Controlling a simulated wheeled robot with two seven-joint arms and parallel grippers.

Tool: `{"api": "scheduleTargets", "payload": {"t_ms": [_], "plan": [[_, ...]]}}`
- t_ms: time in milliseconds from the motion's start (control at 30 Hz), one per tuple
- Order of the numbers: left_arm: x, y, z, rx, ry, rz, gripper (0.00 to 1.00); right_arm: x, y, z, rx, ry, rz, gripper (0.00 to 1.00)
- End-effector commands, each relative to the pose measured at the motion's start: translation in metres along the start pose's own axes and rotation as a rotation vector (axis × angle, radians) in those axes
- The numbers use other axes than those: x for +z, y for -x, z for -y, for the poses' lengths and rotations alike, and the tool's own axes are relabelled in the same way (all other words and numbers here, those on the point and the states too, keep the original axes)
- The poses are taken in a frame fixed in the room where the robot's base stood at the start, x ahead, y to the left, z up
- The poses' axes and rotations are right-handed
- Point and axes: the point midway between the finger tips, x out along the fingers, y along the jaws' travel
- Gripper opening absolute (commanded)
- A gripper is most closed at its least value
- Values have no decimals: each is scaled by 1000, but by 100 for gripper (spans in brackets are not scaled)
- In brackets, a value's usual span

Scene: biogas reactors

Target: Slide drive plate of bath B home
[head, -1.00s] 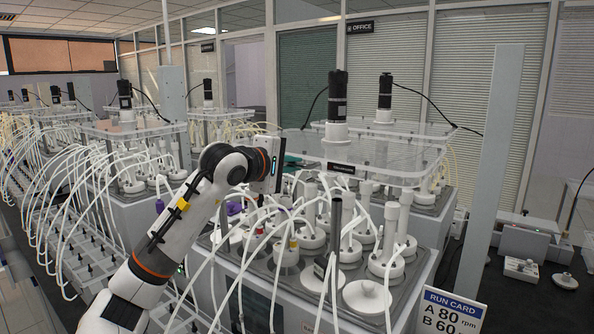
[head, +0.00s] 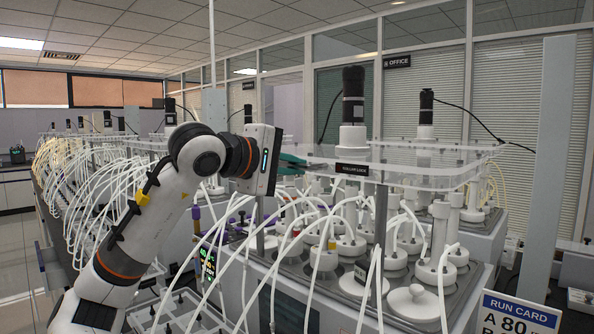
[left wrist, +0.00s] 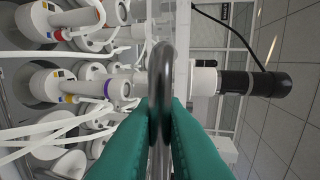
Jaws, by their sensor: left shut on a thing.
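The clear drive plate (head: 415,160) lies level above the nearest bath (head: 335,262), with a black motor (head: 353,95) upright on it. I cannot read a bath letter on it. My left gripper (head: 292,162) is at the plate's left end. In the left wrist view its green fingers (left wrist: 160,120) are shut on a dark, rounded handle (left wrist: 161,75) at the plate's edge. The motor (left wrist: 255,82) shows sideways there. White-capped bottles (head: 325,255) with tubes stand under the plate. My right gripper is out of view.
Many white tubes (head: 258,268) arch in front of the bath and near my left arm. A second plate with a motor (head: 426,105) stands behind. A grey post (head: 550,170) and a run card (head: 518,315) are at the right.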

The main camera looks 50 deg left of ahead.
Motion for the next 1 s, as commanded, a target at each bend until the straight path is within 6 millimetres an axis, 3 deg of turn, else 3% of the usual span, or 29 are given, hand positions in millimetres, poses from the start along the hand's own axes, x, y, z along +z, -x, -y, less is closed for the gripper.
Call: {"api": "scheduleTargets", "payload": {"t_ms": [33,67,100,467,700,1000], "plan": [[-1,-1,-3,10,-2,-1,0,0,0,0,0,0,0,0],[-1,-1,-3,10,-2,-1,14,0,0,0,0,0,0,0],[-1,-1,-3,10,-2,-1,17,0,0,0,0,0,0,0],[0,6,-3,4,-1,0,17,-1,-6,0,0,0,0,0],[0,50,-6,-1,-3,2,17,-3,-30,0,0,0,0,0],[0,107,-3,3,-2,2,17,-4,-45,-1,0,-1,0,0]]}}
